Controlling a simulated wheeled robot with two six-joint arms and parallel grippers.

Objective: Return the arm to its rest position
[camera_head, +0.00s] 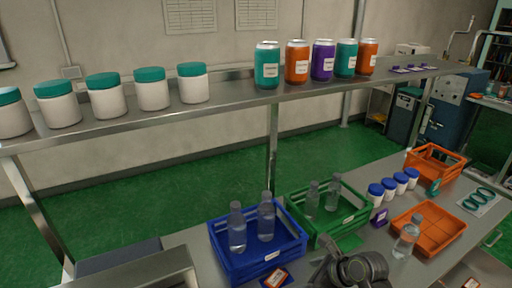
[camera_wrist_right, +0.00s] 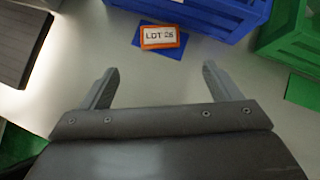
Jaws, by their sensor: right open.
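My right gripper (camera_wrist_right: 160,68) is open and empty in the right wrist view, above the grey table. Ahead of its fingers lies an orange-framed card reading "LOT 26" (camera_wrist_right: 160,37) on a blue base, in front of the blue crate (camera_wrist_right: 225,14). In the head view, dark links of my right arm (camera_head: 352,268) show at the bottom edge, in front of the green crate (camera_head: 325,232). The gripper's fingers are hard to make out there. My left gripper is not in view.
The blue crate (camera_head: 250,262) and green crate each hold two clear bottles. Another bottle (camera_head: 406,238) stands at an orange tray (camera_head: 432,232). Blue-lidded jars (camera_head: 388,190), an orange crate (camera_head: 435,160) and teal rings (camera_head: 480,199) are at right. A shelf (camera_head: 225,97) with cans and jars spans above.

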